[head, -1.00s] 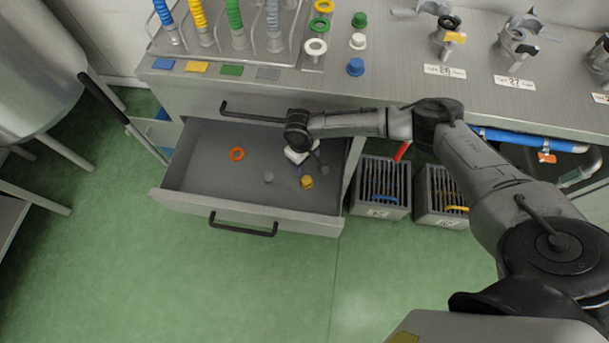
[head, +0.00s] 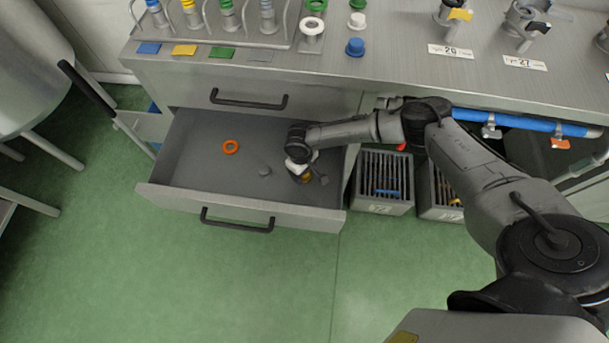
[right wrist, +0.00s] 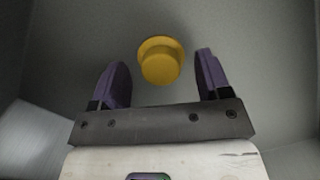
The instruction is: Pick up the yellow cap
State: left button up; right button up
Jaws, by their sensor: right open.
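The yellow cap (right wrist: 161,62) lies on the floor of the open drawer (head: 210,170). In the right wrist view it sits between and slightly beyond the tips of my open right gripper (right wrist: 158,75), with a gap on both sides. In the head view my right gripper (head: 308,178) is inside the drawer at its right part, and only a sliver of the yellow cap (head: 307,178) shows, the rest hidden by the gripper. My left gripper is not in view.
The drawer's front wall and right wall are close to my right arm. Grey slotted bins (head: 383,183) stand right of the drawer.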

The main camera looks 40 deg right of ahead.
jog(key=shift+f, duration=0.2)
jog(key=c, duration=1)
